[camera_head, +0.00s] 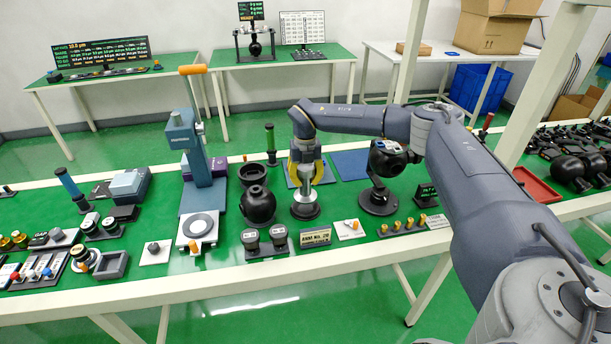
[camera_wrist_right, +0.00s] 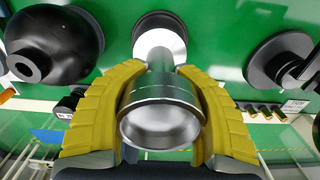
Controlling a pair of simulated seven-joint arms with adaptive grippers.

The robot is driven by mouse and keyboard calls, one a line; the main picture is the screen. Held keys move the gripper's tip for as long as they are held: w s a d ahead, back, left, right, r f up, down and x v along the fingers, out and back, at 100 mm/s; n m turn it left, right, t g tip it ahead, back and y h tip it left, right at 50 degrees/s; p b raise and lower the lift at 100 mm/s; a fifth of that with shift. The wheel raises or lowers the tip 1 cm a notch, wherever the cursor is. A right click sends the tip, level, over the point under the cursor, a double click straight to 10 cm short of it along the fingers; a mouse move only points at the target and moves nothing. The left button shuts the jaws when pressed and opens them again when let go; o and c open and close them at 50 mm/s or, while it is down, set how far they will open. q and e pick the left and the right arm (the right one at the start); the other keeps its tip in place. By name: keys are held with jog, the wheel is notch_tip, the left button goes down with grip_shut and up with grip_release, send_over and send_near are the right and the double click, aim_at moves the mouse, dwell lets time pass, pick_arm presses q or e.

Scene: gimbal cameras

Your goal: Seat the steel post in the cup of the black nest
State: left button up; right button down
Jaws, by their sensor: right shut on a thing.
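The steel post (camera_head: 304,188) is a bright metal cylinder with a wide collar at its top. My right gripper (camera_head: 305,170) has yellow fingers, and they are shut around the post from both sides. In the right wrist view the post (camera_wrist_right: 162,98) stands between the yellow fingers of the gripper (camera_wrist_right: 160,100), its collar towards the camera. Its far end meets or hovers over a pale disc (camera_wrist_right: 152,45) with a dark round base, the black nest (camera_wrist_right: 158,19), behind it. I cannot tell whether the post touches the nest's cup. My left gripper is out of view.
A round black housing (camera_head: 258,206) stands close to the left of the post. A black gimbal ball on a round stand (camera_head: 378,203) is to the right. A small sign (camera_head: 316,237) and a white card (camera_head: 348,229) lie in front. A blue mat (camera_head: 351,164) is behind.

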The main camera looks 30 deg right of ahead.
aim_at(305, 168)
jog(key=shift+f, duration=1)
jog(key=shift+f, duration=1.2)
dwell(1.0)
jog(key=c, duration=0.9)
grip_release()
jog(key=shift+f, duration=0.1)
notch_tip(305, 168, up, 12)
jog(key=shift+r, duration=0.1)
jog(key=shift+a, duration=0.1)
